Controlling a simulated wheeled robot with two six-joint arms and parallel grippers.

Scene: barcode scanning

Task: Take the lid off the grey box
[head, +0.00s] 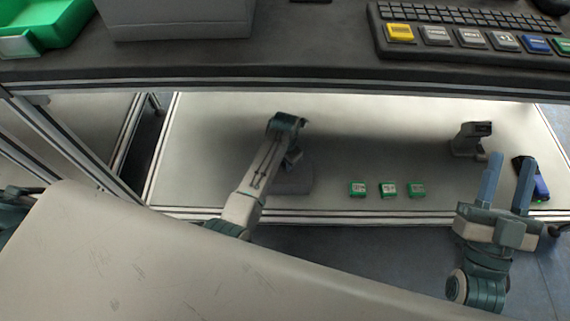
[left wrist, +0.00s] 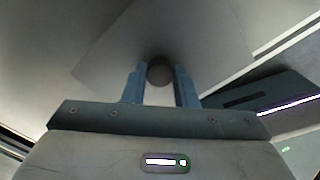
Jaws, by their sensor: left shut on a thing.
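A grey box (head: 298,184) sits on the white lower shelf, partly hidden behind my left arm. In the left wrist view its flat grey lid (left wrist: 115,48) fills the upper middle, with a round dark knob (left wrist: 160,71) on it. My left gripper (left wrist: 159,72) has its blue fingers on either side of the knob and is shut on it. In the head view the left gripper (head: 292,160) is mostly hidden by its own arm. I cannot tell whether the lid touches the box. My right gripper (head: 508,156) is open and empty at the shelf's right front.
Small green boxes (head: 388,190) lie right of the grey box. A grey scanner-like device (head: 470,139) and a dark blue item (head: 533,178) are farther right. The dark upper table (head: 300,48) overhangs the shelf; it carries another grey box (head: 178,18), a green bin (head: 45,22) and a keyboard (head: 470,20).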

